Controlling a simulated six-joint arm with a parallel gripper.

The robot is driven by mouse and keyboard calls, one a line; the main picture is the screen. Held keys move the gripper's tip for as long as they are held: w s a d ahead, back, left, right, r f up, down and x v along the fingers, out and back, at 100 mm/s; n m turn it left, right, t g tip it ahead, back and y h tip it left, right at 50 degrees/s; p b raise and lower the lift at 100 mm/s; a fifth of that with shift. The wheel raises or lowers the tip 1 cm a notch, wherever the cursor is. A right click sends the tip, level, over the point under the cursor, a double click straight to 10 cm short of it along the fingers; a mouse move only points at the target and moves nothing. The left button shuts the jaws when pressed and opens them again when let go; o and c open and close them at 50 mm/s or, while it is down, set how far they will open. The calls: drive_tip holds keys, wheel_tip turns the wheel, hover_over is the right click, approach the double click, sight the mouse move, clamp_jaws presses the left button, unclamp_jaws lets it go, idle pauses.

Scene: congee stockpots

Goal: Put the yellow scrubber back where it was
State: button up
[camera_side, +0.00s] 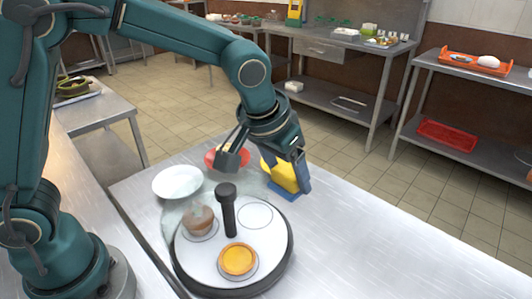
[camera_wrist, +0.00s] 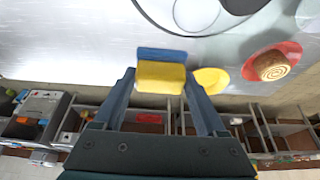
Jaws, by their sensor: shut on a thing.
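The yellow scrubber (camera_side: 284,178), a yellow block with a blue pad on its lower side, is between my gripper's fingers. In the wrist view the scrubber (camera_wrist: 161,78) spans the gap between both fingertips, blue side away from the palm. My gripper (camera_side: 287,170) is shut on it, pointing down at the counter behind the round turntable (camera_side: 283,270). The pad is at or just above the counter; I cannot tell whether it touches. The turntable carries a brown rounded item (camera_side: 200,220), an orange-filled dish (camera_side: 238,260), a black post (camera_side: 228,212) and an empty ring outline (camera_side: 255,215).
A red dish (camera_wrist: 290,50) holding a brown item (camera_wrist: 272,66) and a yellow bowl (camera_wrist: 212,80) stand near my gripper. The counter to the right (camera_side: 400,235) is clear. Shelves and tables stand beyond.

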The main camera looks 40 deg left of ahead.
drive_tip(key=shift+w+r, duration=0.1)
drive_tip(key=shift+r, duration=0.15)
drive_tip(key=d+f, duration=0.2)
drive_tip(key=d, duration=0.1)
drive_tip(key=d+f, duration=0.2)
drive_tip(key=d, duration=0.2)
drive_tip(key=s+d+f, duration=0.1)
drive_tip(key=d+f, duration=0.1)
drive_tip(key=d, duration=0.2)
drive_tip(key=shift+f, duration=2.35)
